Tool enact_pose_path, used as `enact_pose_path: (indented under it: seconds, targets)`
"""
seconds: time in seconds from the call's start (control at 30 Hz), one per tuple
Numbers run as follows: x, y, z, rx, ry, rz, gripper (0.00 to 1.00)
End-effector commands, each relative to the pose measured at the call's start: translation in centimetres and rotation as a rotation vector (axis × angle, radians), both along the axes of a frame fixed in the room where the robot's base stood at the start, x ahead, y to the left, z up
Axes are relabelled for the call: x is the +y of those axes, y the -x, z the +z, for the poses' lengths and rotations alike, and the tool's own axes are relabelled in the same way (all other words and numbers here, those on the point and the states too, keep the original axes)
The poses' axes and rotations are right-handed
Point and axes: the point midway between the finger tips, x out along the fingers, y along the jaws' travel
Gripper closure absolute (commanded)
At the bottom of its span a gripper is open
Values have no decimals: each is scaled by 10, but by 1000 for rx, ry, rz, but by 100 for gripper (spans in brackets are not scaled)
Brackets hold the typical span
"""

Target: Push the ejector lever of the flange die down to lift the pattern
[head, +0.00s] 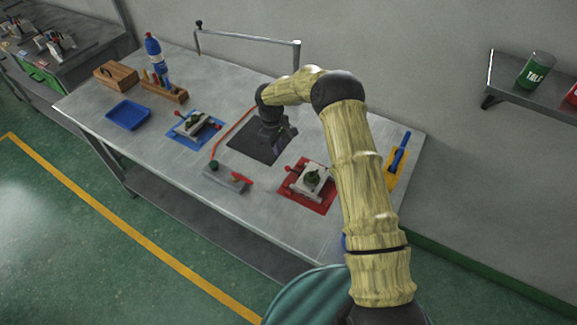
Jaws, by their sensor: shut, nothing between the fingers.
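The other die (194,122) is on a blue mat left of centre. I cannot tell for sure which is the flange die, and an ejector lever is too small to make out. My gripper (279,148) points down over a dark square mat (245,148) between the two dies. It is shut and empty, apart from both dies. My arm partly hides the mat.
A grey device (226,178) with an orange hose sits at the front edge. A blue tray (128,115), wooden block of tools (165,92), blue bottle (153,50) and wooden box (116,75) are left. A yellow mat (393,178) lies right. A metal boom (250,38) spans the back.

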Motion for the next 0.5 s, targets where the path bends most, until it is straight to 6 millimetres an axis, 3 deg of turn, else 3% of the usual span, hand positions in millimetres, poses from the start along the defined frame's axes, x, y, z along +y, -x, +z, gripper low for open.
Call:
enact_pose_path:
  seconds: [0.5]
  targets:
    - [9,-6,103,-4,-1,-1,100]
